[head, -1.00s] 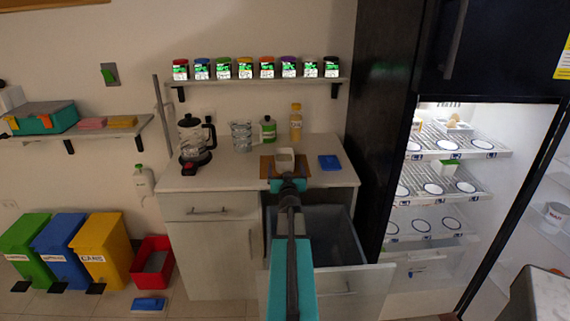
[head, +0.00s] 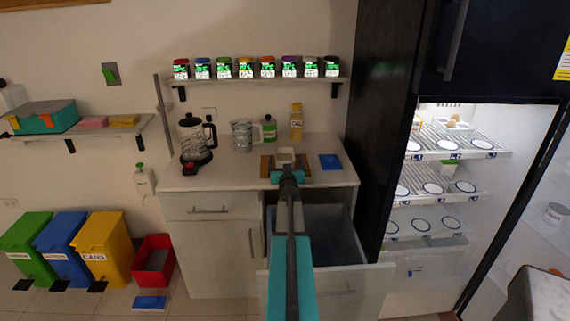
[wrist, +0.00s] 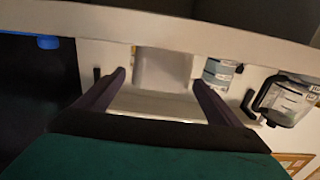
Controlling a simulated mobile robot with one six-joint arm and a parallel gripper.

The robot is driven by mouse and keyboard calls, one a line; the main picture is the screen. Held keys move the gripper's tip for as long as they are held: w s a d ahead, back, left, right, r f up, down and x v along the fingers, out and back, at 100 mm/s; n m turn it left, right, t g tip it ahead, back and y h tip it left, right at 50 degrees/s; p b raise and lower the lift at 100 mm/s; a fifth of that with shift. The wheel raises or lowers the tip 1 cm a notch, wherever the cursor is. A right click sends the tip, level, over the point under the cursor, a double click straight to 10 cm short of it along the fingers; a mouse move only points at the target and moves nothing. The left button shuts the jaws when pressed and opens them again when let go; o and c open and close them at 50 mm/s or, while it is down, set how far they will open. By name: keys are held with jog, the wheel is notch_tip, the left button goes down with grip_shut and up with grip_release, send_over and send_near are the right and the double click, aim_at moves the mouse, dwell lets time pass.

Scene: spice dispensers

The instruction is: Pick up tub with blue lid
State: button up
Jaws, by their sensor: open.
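The tub with the blue lid (head: 203,69) stands upright on the wall shelf in the head view, second from the left in a row of spice tubs. I cannot make it out in the wrist view. My gripper (head: 286,166) is open over the counter, well below and to the right of that tub. In the wrist view, my gripper (wrist: 162,82) has its two dark fingers spread apart. A pale container (wrist: 164,68) appears between and beyond them. It also shows at the gripper's tip in the head view (head: 285,154); contact is unclear.
The wall shelf (head: 262,81) holds tubs with other lid colours close together. A blue mat (head: 330,161) lies right of my gripper. An open drawer (head: 335,240) is below; the fridge stands right.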

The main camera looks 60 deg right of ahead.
aim_at(285, 151)
jog(key=shift+p+x, duration=0.95)
jog(key=shift+x, duration=1.65)
jog(key=shift+s+f, duration=0.1)
jog(key=shift+f, duration=0.05)
jog(key=c, duration=1.4)
jog(key=shift+o, duration=0.2)
jog(key=shift+r, duration=0.9)
notch_tip(285, 151, up, 2)
jog(key=shift+r+b, duration=0.1)
jog(key=shift+b, duration=0.3)
jog(key=s+a+r, duration=0.1)
jog(key=s+a, duration=0.9)
jog(key=s, duration=0.2)
jog(key=shift+p, duration=0.45)
jog(key=shift+s, duration=0.15)
